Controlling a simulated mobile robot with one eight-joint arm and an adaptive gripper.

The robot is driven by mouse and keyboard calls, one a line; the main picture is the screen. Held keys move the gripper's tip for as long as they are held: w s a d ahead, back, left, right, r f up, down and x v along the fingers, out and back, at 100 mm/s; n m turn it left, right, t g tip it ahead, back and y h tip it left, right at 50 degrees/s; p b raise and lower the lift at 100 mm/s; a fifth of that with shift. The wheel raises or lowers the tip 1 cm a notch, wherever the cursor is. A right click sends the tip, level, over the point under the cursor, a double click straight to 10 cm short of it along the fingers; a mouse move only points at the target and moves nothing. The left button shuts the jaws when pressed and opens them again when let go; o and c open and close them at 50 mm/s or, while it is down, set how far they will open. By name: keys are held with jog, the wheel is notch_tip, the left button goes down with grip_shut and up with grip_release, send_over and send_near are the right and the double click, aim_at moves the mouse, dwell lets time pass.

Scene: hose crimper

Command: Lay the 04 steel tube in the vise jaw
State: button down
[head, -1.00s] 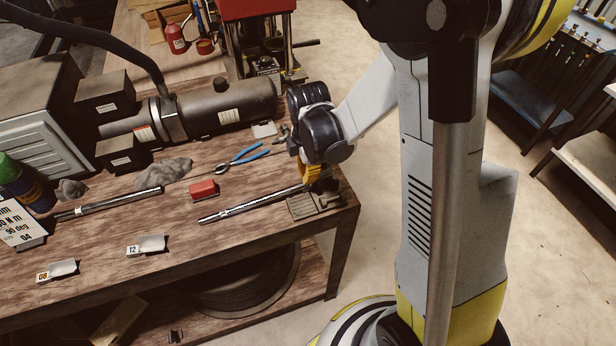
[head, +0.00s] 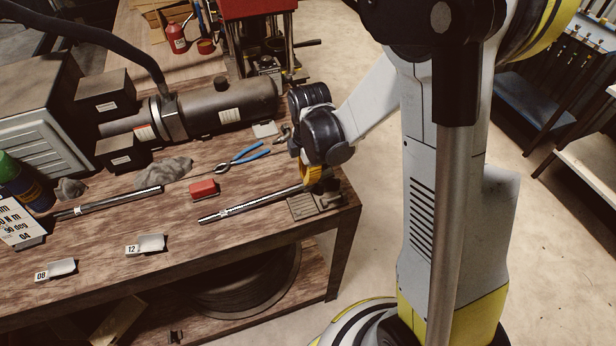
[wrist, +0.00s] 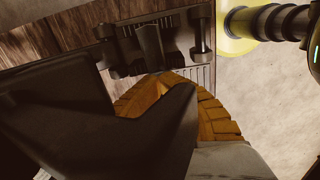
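A steel tube (head: 245,208) lies slantwise over the front right of the bench, and its right end runs up to my gripper (head: 312,178). Another tube (head: 110,202) lies further left. I can read no number on either tube. The small vise (head: 328,194) stands at the bench's right corner, just below and right of my gripper. In the wrist view the dark vise (wrist: 155,45) shows just beyond my yellow-padded fingers (wrist: 172,90). A dark finger part covers the space between the pads. Whether they grip the tube is hidden.
A red block (head: 203,189) and blue-handled pliers (head: 243,158) lie behind the tube. White holders marked 12 (head: 150,243) and 08 (head: 61,268) sit along the front edge. A sign (head: 20,222) reading 04 stands at the left. A large dark cylinder (head: 225,108) fills the back.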

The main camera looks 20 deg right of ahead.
jog(key=c, duration=1.8)
grip_release()
notch_tip(320, 180, up, 12)
jog(key=s+m+t+b, duration=0.2)
jog(key=s+m+b, duration=0.1)
jog(key=m, duration=0.3)
jog(key=s+f+m+t+b, duration=0.1)
jog(key=s+m+t+b, duration=0.1)
jog(key=s+m, duration=0.3)
jog(key=s+f+m+t+b, duration=0.1)
jog(key=s+m+t+b, duration=0.1)
jog(key=s+m+b, duration=0.2)
jog(key=shift+s+m+t+b, duration=0.15)
jog(key=shift+s+m+t, duration=0.05)
jog(key=shift+m, duration=0.55)
jog(key=shift+s+m+t+b, duration=0.15)
jog(key=shift+m+t, duration=0.05)
jog(key=shift+m, duration=0.55)
